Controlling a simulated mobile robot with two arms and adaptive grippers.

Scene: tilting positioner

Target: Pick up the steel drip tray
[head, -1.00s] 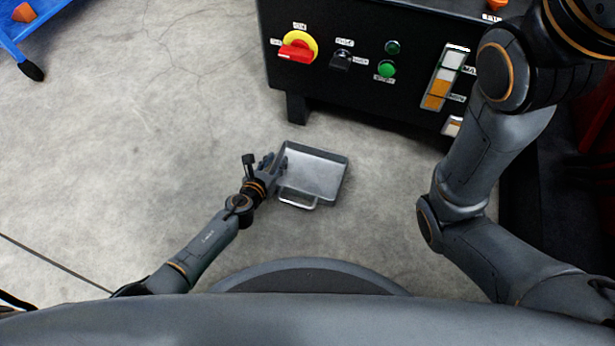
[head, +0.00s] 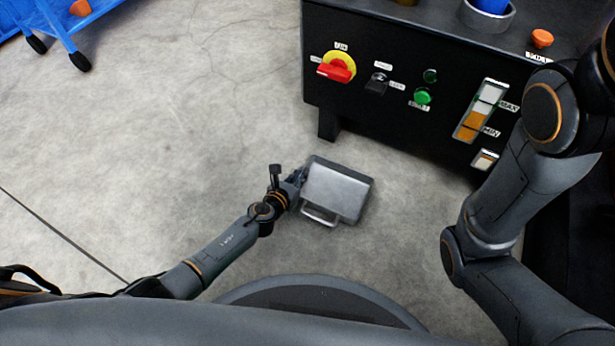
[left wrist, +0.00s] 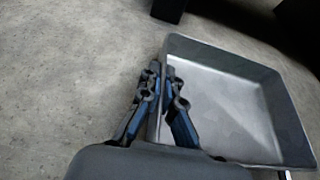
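The steel drip tray (head: 337,191) is a shallow grey square pan with a bar handle on its near side. It is low over the floor in front of the black machine; I cannot tell whether it touches the floor. My left gripper (head: 298,178) is at its left wall. In the left wrist view the gripper (left wrist: 163,82) has one finger outside and one inside the wall of the tray (left wrist: 232,112), closed on it. The tray is empty. My right arm shows at the right, but its gripper is out of view.
The black machine cabinet (head: 400,110) with a red-yellow switch (head: 337,67), a green button (head: 422,97) and a level gauge stands just beyond the tray. A blue cart (head: 52,22) is at the upper left. The floor (head: 150,140) at the left is clear.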

